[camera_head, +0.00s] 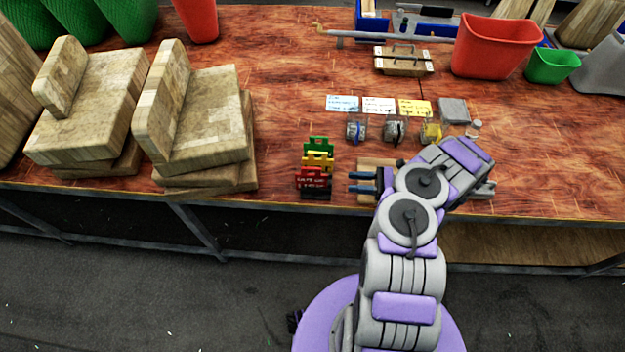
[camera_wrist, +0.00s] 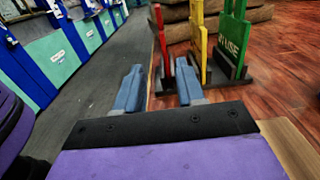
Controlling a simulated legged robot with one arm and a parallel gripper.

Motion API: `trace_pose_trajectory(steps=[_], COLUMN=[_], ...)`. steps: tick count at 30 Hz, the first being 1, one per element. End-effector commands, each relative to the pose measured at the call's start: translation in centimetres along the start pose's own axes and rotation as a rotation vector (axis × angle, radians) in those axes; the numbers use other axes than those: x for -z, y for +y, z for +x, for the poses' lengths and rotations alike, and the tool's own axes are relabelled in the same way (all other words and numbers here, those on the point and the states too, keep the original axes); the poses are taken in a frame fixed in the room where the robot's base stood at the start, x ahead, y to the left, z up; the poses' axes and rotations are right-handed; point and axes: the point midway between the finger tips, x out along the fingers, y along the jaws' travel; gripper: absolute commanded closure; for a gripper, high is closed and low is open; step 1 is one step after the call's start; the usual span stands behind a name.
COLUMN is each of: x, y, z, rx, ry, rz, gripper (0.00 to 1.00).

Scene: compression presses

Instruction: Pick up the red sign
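The red sign (camera_head: 312,178) stands upright in a dark holder near the table's front edge, in front of a yellow sign (camera_head: 318,160) and a green sign (camera_head: 320,144). My gripper (camera_head: 353,181) is just right of the red sign, pointing left at it, with its blue fingers apart and nothing held. In the wrist view the red sign (camera_wrist: 161,38) shows edge-on, ahead of the gap between my fingertips (camera_wrist: 160,78). The yellow sign (camera_wrist: 197,40) and green sign (camera_wrist: 234,42) stand to its right. I see no contact with the sign.
Stacked wooden blocks (camera_head: 208,125) stand left of the signs. Small padlock-like items (camera_head: 395,131) and cards (camera_head: 378,104) lie behind my arm. A red bin (camera_head: 494,46) and green bin (camera_head: 552,66) stand at the back right. Bare tabletop (camera_head: 275,80) lies behind the signs.

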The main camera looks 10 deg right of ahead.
Motion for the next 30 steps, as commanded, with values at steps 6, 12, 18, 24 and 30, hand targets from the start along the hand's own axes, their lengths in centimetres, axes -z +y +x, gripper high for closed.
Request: trace_pose_trajectory(steps=[6,12,18,24,30], x=[0.1,0.0,0.1,0.2,0.2], y=[0.1,0.0,-0.1,-0.6,-0.7], z=[4.7,7.7,8.9,11.3,13.7], rx=[-0.003,-0.003,-0.001,-0.004,-0.002], ry=[0.001,-0.002,0.002,-0.001,0.001], rz=[0.001,0.001,0.000,0.001,0.001], gripper=[0.62,0.62,0.62,0.62,0.62])
